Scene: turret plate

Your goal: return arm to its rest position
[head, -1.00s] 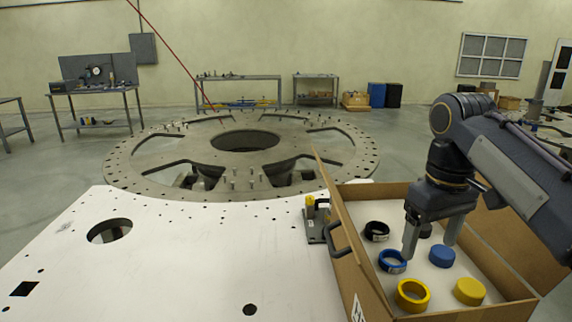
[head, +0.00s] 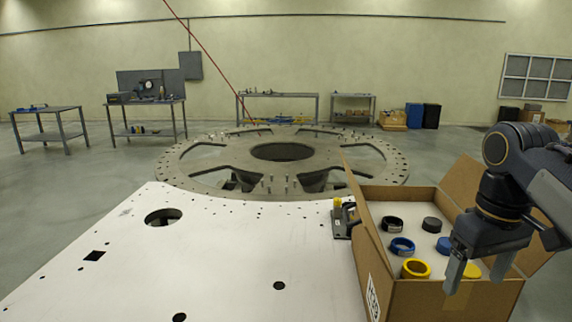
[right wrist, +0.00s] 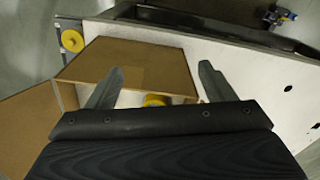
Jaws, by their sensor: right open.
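My right gripper (head: 476,274) is open and empty, at the right front of the open cardboard box (head: 375,254). In the head view it hides part of the box and of a yellow disc (head: 472,271). In the right wrist view my right gripper (right wrist: 158,88) shows two spread fingers with nothing between them, above the cardboard box (right wrist: 130,62). My left gripper is not in view.
The box holds a yellow ring (head: 416,268), a blue ring (head: 402,247), a black ring (head: 392,224) and a dark disc (head: 431,224). A white plate (head: 230,255) lies to the left. The round turret plate (head: 210,160) is behind.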

